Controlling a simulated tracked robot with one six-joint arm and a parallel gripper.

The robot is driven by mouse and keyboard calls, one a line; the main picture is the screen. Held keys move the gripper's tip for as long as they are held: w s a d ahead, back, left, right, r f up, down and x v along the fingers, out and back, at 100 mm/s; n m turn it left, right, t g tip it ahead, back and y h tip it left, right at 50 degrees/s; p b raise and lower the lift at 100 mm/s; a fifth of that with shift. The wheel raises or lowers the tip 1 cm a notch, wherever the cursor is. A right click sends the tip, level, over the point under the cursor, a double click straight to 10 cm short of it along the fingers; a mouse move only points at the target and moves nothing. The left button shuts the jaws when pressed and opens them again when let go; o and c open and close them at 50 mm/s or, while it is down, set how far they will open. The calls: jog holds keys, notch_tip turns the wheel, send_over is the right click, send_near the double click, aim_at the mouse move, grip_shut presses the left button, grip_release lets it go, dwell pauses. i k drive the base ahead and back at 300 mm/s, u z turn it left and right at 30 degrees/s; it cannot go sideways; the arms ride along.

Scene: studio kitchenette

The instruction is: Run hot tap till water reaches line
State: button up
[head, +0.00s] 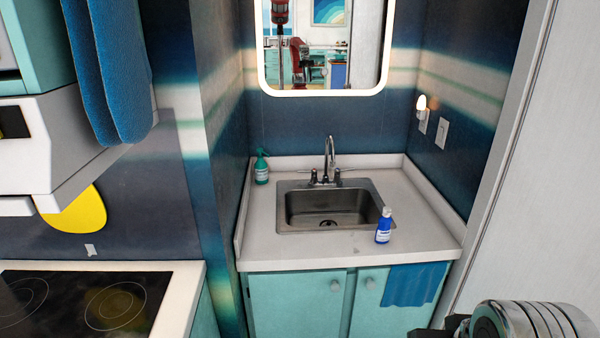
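A steel sink (330,222) is set into the white counter (270,238) in the alcove. Its basin looks empty, with a dark drain at the bottom; I see no water and no fill line. The chrome tap (330,158) stands behind the basin with a tall curved spout. It has a left handle (313,176) and a right handle (338,176); which one is hot cannot be told. No stream shows under the spout. A shiny metal part of my arm shows at the lower right, well short of the sink. My gripper's fingers do not show.
A blue cloth (413,284) hangs over the right cabinet door (366,305). A cooktop (85,300) is at left, a white panel (540,160) at right.

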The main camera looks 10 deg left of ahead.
aim_at(314, 171)
jog(key=u, duration=0.75)
jog(key=i, duration=1.5)
